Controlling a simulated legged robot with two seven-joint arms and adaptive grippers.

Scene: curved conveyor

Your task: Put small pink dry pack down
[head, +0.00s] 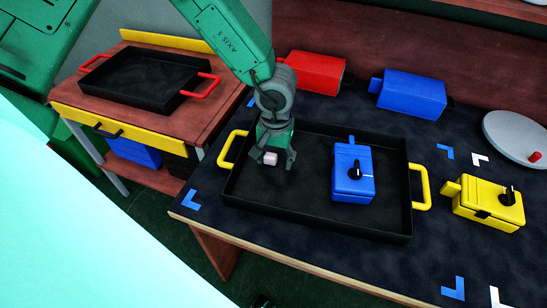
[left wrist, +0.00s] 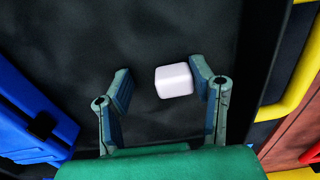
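The small pink dry pack (head: 270,158) is a pale pink block between the fingers of my left gripper (head: 274,154), over the left part of the black tray with yellow handles (head: 300,226). In the left wrist view the pack (left wrist: 174,80) lies between the spread fingertips of the gripper (left wrist: 160,75), closer to the right finger and clear of the left one. The fingers are apart and do not clamp it. I cannot tell for sure whether the pack touches the tray floor. My right gripper is not in view.
A blue box with a black knob (head: 352,174) stands in the tray's right half. A yellow box (head: 486,204) is right of the tray. Red (head: 313,72) and blue (head: 412,93) boxes stand behind. Another black tray (head: 140,80) is on the wooden side table. The tray's middle is free.

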